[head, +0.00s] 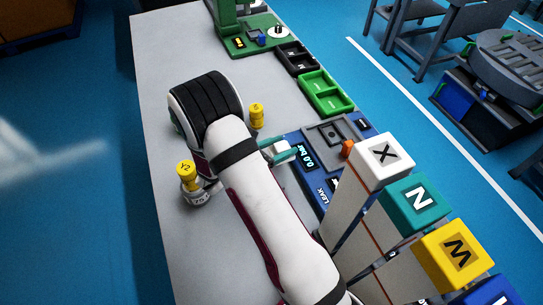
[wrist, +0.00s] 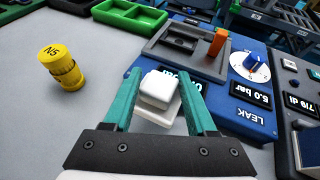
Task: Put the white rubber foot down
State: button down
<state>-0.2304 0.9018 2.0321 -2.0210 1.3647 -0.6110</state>
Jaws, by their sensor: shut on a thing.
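The white rubber foot (wrist: 158,92) is a small stepped white block. It sits between the two teal fingers of my gripper (wrist: 160,84), which is shut on it. In the head view, the foot (head: 283,152) shows at the teal fingertips of my gripper (head: 277,151), at the left edge of the blue leak test panel (head: 295,143). In the wrist view it covers part of the panel's display. I cannot tell whether its underside touches anything.
A yellow cylinder marked N5 (wrist: 62,66) stands on the grey table (head: 157,60) left of my gripper. Another yellow-topped piece (head: 187,172) stands nearer. A grey tray (wrist: 188,48) with an orange lever (wrist: 217,42) lies beyond the foot. Green trays (head: 326,92) stand farther back.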

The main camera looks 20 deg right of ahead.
aim_at(273, 148)
jog(key=shift+w+a+f, duration=0.9)
jog(key=shift+a+f, duration=0.05)
jog(key=shift+a, duration=0.05)
notch_tip(273, 148, down, 3)
jog(key=shift+w+f, duration=0.1)
jog(key=shift+f, duration=0.35)
jog(key=shift+c, duration=1)
grip_release()
jog(key=shift+f, duration=0.1)
